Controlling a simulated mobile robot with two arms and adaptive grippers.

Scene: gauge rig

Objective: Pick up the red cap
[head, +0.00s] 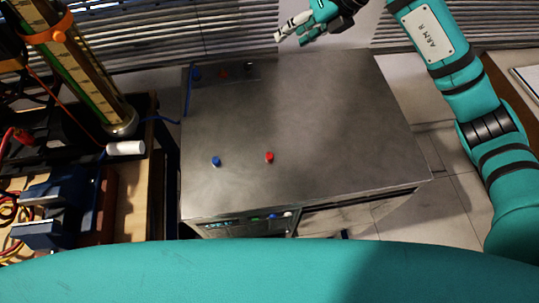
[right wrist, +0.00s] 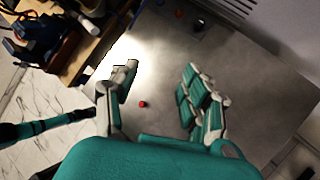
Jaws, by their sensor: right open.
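The red cap (head: 269,157) is a small red piece on the bare metal top of a cart (head: 330,130), near its front edge. A blue cap (head: 216,161) is to its left. My right gripper (head: 300,32) is at the far edge of the cart top, well apart from the red cap in the head view. In the right wrist view the fingers of my right gripper (right wrist: 160,78) are spread with nothing between them. The red cap (right wrist: 142,104) shows there between the finger bases, below on the metal. My left gripper is not seen.
A blue, a red (head: 223,73) and a dark piece (head: 249,67) sit in a row at the cart's back left. A wooden bench (head: 138,175) with a glass tube (head: 85,75) and blue blocks (head: 48,200) stands left. The cart top's middle and right are clear.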

